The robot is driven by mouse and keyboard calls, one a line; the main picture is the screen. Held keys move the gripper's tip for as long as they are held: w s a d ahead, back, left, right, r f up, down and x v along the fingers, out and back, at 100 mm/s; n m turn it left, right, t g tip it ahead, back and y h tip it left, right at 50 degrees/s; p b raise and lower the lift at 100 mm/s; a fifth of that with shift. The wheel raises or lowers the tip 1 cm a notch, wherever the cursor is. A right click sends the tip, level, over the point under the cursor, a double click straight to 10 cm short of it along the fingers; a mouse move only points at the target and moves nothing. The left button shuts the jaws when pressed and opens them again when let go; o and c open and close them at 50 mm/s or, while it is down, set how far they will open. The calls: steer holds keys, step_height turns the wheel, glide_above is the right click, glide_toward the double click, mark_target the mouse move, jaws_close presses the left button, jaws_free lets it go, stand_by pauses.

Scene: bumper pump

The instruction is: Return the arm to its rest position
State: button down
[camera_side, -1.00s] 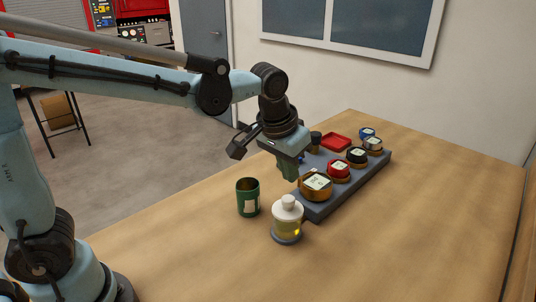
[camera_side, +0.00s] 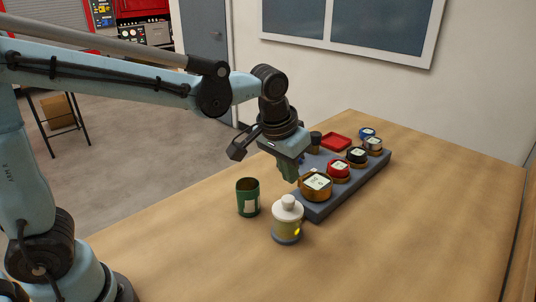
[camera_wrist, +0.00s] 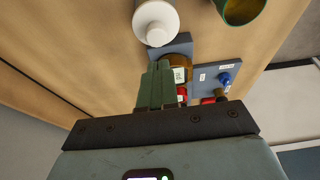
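My gripper (camera_side: 289,177) hangs pointing down beside the near left end of the grey rack, above the table. Its green fingers (camera_wrist: 155,86) are together in the wrist view, with nothing seen between them. A pale yellow bottle with a white top (camera_side: 287,222) stands upright on the table in front of the gripper; its white top (camera_wrist: 156,22) also shows in the wrist view. A dark green cup (camera_side: 248,198) stands upright to the bottle's left. Both are apart from the fingers.
The grey rack (camera_side: 318,210) holds a gold-brown jar (camera_side: 316,188), a red jar (camera_side: 339,171), a black jar (camera_side: 357,156) and other small pots. A red tray (camera_side: 336,142) lies behind. The table's right and front areas are clear. A wall stands behind.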

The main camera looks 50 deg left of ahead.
mark_target(292, 196)
steer(key=shift+f, duration=0.25)
steer(key=shift+f, duration=1.35)
steer(key=shift+f, duration=0.4)
step_height(292, 196, up, 7)
stand_by(1.0)
steer(key=s+a+f+t, duration=0.3)
steer(key=s+a, duration=0.5)
steer(key=s, duration=0.3)
steer(key=shift+s+a+f+t, duration=0.3)
steer(key=shift+f+t, duration=0.1)
steer(key=shift+f, duration=0.15)
